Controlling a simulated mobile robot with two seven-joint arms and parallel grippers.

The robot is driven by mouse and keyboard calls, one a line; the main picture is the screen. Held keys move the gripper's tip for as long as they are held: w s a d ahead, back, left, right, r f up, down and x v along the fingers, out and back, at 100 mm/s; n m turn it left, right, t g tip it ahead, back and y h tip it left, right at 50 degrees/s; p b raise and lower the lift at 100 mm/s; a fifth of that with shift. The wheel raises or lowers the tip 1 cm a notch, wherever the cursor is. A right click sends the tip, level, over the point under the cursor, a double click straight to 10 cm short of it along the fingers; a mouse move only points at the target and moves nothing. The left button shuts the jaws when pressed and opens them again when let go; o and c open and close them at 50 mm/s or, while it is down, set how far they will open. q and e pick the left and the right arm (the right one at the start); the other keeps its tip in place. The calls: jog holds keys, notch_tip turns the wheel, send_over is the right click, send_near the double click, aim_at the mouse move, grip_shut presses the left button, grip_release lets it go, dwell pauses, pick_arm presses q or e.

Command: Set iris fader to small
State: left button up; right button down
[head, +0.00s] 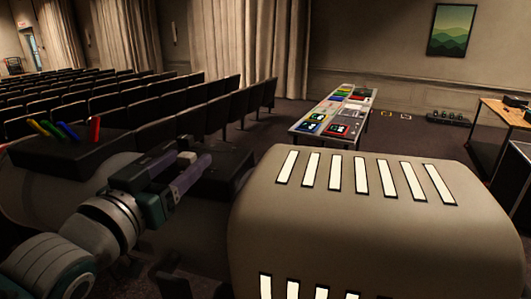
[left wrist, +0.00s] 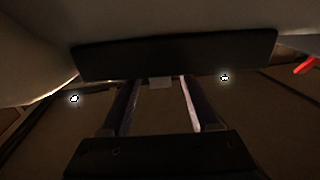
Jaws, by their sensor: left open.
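My left gripper (head: 196,164) is open in the head view, with its two fingers pointing right and away. A dark box (head: 105,158) lies behind it, and several coloured sticks (head: 62,132), green, yellow, blue and red, rise from its top. In the left wrist view the open fingers (left wrist: 158,84) point at a dark panel (left wrist: 175,55). A small grey block (left wrist: 160,84) shows between the fingertips; I cannot tell whether they touch it. A red piece (left wrist: 306,66) shows at the right edge. I cannot tell which part is the iris fader. My right gripper is not in view.
A long table (head: 303,132) with coloured panels stands beyond. Rows of dark seats (head: 150,110) fill the left. A wooden table (head: 505,112) stands at the far right. Open floor (head: 420,148) lies between the two tables.

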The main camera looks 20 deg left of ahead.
pick_arm(q)
grip_shut()
dwell(0.5)
dwell(0.9)
